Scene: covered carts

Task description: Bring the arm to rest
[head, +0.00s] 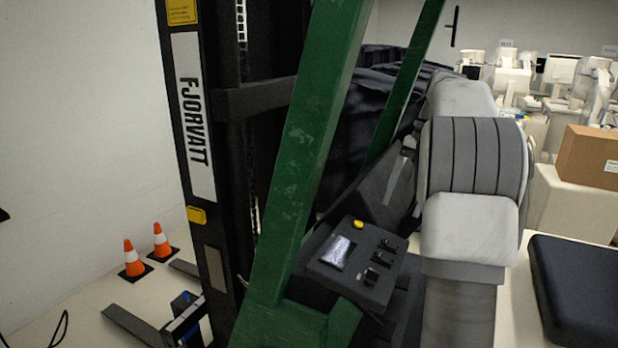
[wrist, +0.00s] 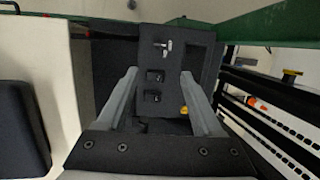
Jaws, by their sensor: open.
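My gripper (wrist: 158,73) shows in the wrist view with its two grey fingers spread apart and nothing between them. Beyond the fingers is a black control panel (wrist: 175,65), with a metal key-like switch (wrist: 163,47), two small black switches and a yellow button (wrist: 184,111). I cannot tell how far the fingertips are from the panel. In the head view, the panel (head: 322,272) with its small screen (head: 336,253) and yellow button (head: 357,224) sits on a machine behind a green frame. The fingers are not clearly visible there.
The green frame (head: 310,130) and black mast (head: 185,130) marked FJORVATT stand close to the panel. Two orange cones (head: 133,259) and a fork (head: 140,325) are at lower left. A black pad (head: 580,290), cardboard box (head: 590,155) and pale covered equipment (head: 510,80) are at right.

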